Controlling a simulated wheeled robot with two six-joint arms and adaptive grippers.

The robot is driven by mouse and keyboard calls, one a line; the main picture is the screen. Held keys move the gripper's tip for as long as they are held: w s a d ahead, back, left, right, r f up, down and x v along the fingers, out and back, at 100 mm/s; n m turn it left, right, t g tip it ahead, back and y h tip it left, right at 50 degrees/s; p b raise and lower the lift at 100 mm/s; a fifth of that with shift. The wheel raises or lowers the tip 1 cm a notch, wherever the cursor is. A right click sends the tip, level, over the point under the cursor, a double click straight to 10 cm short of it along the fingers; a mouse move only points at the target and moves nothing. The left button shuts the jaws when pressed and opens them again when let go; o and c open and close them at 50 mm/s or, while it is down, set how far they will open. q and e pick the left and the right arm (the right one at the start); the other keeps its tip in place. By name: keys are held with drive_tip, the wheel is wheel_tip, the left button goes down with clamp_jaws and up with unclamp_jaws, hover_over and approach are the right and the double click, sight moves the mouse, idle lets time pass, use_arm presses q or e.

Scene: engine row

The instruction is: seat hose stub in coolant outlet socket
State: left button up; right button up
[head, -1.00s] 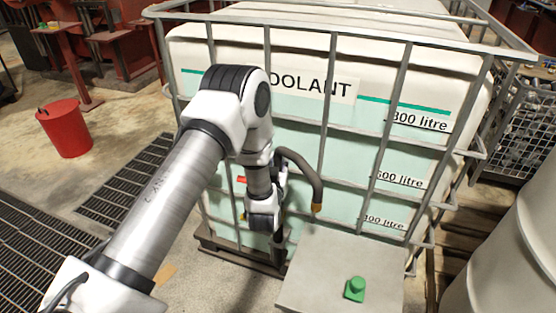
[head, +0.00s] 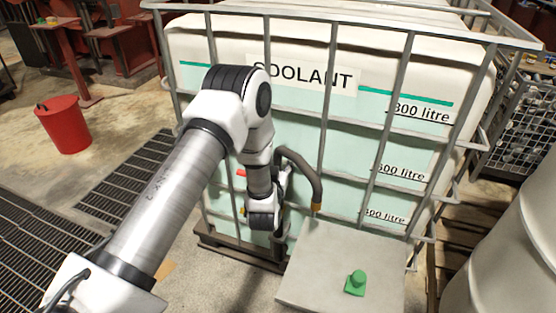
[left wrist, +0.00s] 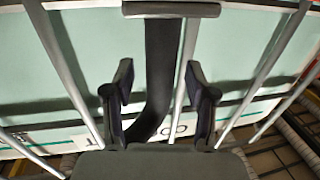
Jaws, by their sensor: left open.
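A dark curved hose stub (head: 308,173) with a brass-coloured lower end shows beside my left wrist in the head view. In the left wrist view the hose (left wrist: 162,75) runs between the two fingers of my left gripper (left wrist: 158,75). That gripper is open, with a gap visible on each side of the hose. In the head view my wrist mostly hides the fingers. A green fitting with a square base and round top (head: 356,283) stands on a grey block; I cannot tell whether it is the coolant outlet socket. My right gripper is not in view.
The caged coolant tank (head: 300,110) stands close behind my left arm, its metal bars near the gripper. The grey block (head: 320,270) has a mostly bare top. A red bucket (head: 63,125) is at left, and a pale drum (head: 510,250) at right.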

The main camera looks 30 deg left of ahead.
use_arm(q)
drive_tip(key=v, duration=1.2)
drive_tip(key=shift+r, duration=0.1)
